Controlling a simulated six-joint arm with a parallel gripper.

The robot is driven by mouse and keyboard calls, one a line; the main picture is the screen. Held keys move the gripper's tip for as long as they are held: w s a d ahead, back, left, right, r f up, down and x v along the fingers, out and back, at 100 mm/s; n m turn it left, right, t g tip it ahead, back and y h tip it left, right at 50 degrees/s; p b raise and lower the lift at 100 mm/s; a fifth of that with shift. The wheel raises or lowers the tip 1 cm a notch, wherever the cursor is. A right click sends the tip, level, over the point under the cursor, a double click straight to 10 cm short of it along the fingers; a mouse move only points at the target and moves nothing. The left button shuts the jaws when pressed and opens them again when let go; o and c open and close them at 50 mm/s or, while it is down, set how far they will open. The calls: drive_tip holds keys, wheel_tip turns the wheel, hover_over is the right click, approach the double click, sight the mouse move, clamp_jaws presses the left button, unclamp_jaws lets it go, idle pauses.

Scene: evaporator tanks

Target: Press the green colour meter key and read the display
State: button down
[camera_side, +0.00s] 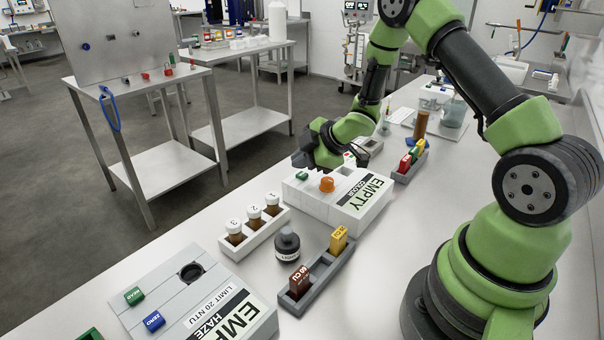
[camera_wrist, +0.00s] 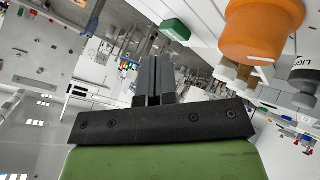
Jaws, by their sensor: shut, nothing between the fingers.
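The colour meter (camera_side: 345,205) is a white box on the bench in the side view, with a display reading "EMPTY" and "COLOUR" (camera_side: 364,192). Its green key (camera_side: 302,175) is at the far left of its top, beside an orange cap (camera_side: 327,184). The green key (camera_wrist: 175,29) and the orange cap (camera_wrist: 262,32) also show in the wrist view. My gripper (camera_side: 299,159) is shut and empty, above and near the green key. Its closed fingers (camera_wrist: 154,75) show in the wrist view, apart from the key in that picture.
A haze meter (camera_side: 190,305) with its own green key (camera_side: 134,296) and blue key (camera_side: 153,321) stands at the front. Between the meters are a rack of brown vials (camera_side: 252,230), a black-capped bottle (camera_side: 287,244) and a grey block holder (camera_side: 318,277). Another holder (camera_side: 410,164) stands behind.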

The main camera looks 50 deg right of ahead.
sight(302, 175)
drive_tip(key=shift+f, duration=0.35)
drive_tip(key=shift+f, duration=0.4)
idle(0.6)
idle(0.3)
drive_tip(key=shift+r, duration=0.85)
drive_tip(key=shift+r, duration=2.5)
